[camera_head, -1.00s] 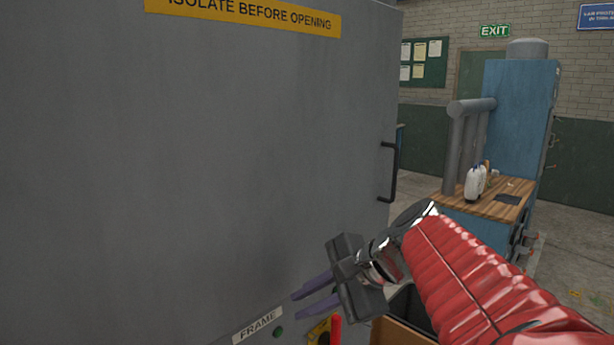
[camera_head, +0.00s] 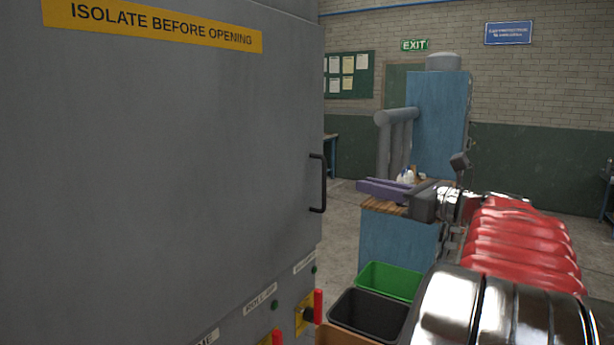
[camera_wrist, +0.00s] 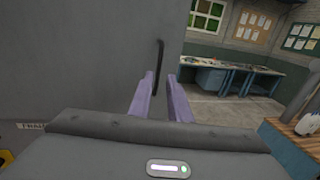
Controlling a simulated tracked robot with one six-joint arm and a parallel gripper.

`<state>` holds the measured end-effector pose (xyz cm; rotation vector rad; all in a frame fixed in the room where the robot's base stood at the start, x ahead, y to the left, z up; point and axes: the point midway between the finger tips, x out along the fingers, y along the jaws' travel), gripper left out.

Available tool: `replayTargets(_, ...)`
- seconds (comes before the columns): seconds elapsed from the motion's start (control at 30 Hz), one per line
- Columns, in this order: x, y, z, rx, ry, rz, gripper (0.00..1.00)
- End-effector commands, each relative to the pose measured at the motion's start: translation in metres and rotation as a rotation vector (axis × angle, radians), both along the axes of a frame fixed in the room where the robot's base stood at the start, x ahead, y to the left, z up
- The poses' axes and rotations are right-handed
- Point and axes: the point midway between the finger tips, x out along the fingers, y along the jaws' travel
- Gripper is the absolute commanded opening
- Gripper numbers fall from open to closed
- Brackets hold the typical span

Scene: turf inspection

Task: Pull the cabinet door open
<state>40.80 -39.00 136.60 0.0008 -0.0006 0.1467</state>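The grey cabinet door (camera_head: 180,140) fills the left of the head view and looks shut. Its black vertical handle (camera_head: 319,184) is near the door's right edge. My gripper (camera_head: 362,191), with purple fingers, is to the right of the handle in the head view, pointing left. In the wrist view the door (camera_wrist: 75,60) is at left, and the handle (camera_wrist: 159,68) stands just beyond and between the two fingertips (camera_wrist: 162,80). The fingers are apart with nothing between them. The distance from fingertips to handle is hard to judge.
A green bin (camera_head: 390,280) and a black bin (camera_head: 367,315) stand below my arm. Red levers (camera_head: 318,305) stick out below the door. A blue machine with a wooden top (camera_head: 400,207) is behind my gripper. Open floor shows in the wrist view (camera_wrist: 225,108).

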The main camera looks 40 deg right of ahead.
Motion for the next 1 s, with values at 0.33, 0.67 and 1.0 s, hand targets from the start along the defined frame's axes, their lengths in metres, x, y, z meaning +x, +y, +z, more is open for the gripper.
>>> replayTargets(0.33, 0.001, 0.000, 0.000, 0.000, 0.000, 0.001, 0.17)
replayTargets(0.67, 0.027, 0.005, 0.000, 0.000, 0.000, 0.004, 0.17)
replayTargets(1.0, 0.075, 0.012, -0.001, 0.000, 0.001, 0.003, 0.17)
